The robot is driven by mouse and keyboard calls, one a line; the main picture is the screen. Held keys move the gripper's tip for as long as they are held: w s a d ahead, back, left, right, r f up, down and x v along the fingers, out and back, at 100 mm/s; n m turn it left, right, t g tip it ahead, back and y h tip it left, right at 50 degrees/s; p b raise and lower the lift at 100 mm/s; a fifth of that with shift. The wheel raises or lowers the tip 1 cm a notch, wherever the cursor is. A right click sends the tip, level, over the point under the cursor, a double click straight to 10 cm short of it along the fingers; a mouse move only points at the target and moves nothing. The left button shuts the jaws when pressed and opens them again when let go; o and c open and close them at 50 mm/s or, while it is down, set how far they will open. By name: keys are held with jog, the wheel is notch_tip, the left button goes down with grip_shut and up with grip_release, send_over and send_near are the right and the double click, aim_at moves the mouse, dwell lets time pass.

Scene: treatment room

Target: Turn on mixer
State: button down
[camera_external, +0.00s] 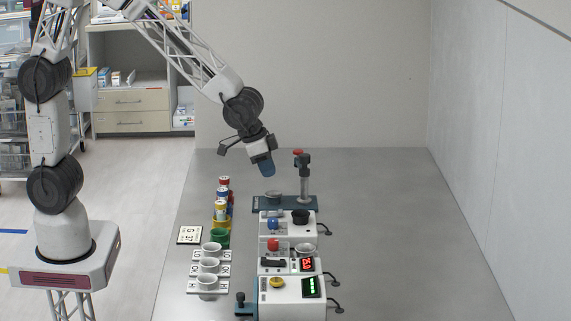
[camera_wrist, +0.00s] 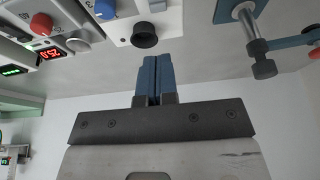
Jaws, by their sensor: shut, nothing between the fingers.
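My gripper (camera_external: 265,168) is shut and empty, its blue fingers pointing down above the far end of the bench, left of the stand. In the wrist view the fingers (camera_wrist: 153,62) are pressed together. No label marks the mixer; a white device (camera_external: 296,230) with a blue knob (camera_external: 272,224) and a black cup (camera_external: 300,216) may be it. In the wrist view its blue knob (camera_wrist: 104,9) and black cup (camera_wrist: 144,35) show beyond the fingertips, apart from them.
A blue-based stand (camera_external: 303,187) with a red top is right of my gripper, a metal bowl (camera_external: 273,196) on its base. Nearer are devices with a red knob (camera_external: 273,244) and a yellow knob (camera_external: 277,282). Cups (camera_external: 209,266) and stacked vials (camera_external: 222,195) stand left. The bench's right side is clear.

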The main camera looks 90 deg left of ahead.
aim_at(280, 211)
jog(key=x, duration=0.8)
jog(key=shift+s+f, duration=0.15)
jog(key=shift+f, duration=1.1)
jog(key=shift+f, duration=0.1)
jog(key=shift+w+f+g, duration=0.25)
jog(key=shift+w+g, duration=0.1)
jog(key=shift+g, duration=0.15)
jog(key=shift+s+r, duration=0.1)
jog(key=shift+s, duration=0.1)
jog(key=shift+s+r, duration=0.2)
jog(key=shift+s, duration=0.35)
